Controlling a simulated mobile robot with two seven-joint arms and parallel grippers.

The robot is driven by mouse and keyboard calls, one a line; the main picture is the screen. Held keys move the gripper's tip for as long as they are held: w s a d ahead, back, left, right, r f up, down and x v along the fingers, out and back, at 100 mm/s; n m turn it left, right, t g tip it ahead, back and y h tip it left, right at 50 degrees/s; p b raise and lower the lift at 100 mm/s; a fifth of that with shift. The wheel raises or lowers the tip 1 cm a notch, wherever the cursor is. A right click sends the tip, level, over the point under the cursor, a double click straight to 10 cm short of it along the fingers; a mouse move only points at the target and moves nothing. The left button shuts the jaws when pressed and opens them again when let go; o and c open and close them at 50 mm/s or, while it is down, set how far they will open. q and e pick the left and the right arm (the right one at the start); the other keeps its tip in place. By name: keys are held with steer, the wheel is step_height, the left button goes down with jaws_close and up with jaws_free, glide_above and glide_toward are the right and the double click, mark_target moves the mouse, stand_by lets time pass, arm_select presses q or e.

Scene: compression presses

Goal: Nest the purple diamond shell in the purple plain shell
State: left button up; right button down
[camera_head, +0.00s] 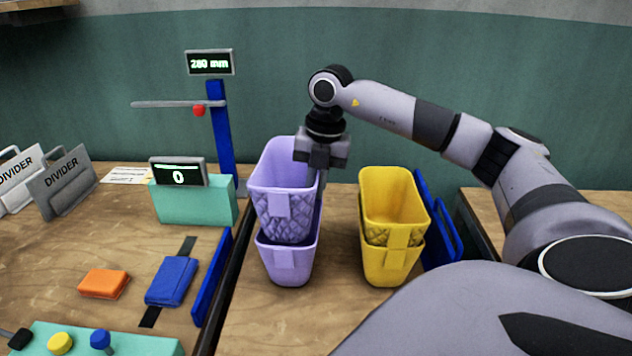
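The purple diamond shell (282,212), a tub with a diamond-patterned lower wall, is upright over the purple plain shell (286,265). Its lower end sits inside the plain shell's mouth, and most of its height stands above that rim. The plain shell stands on the table. My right gripper (320,178) points down at the diamond shell's right rim and appears shut on that wall. One finger shows outside the wall; the other is hidden. My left gripper is not in view.
A nested pair of yellow shells (392,215) stands just right, with blue panels (437,215) beside it. At left are grey dividers (65,180), a teal display box (195,203), a blue post (221,130), a blue block (171,281) and an orange block (104,283).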

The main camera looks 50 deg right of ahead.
steer(key=shift+f, duration=0.15)
stand_by(0.4)
steer(key=shift+f+b, duration=0.85)
steer(key=shift+f, duration=0.35)
steer(key=c, duration=1.1)
jaws_free()
steer(key=shift+c, duration=0.2)
steer(key=shift+r+p, duration=0.1)
steer(key=shift+p, duration=0.2)
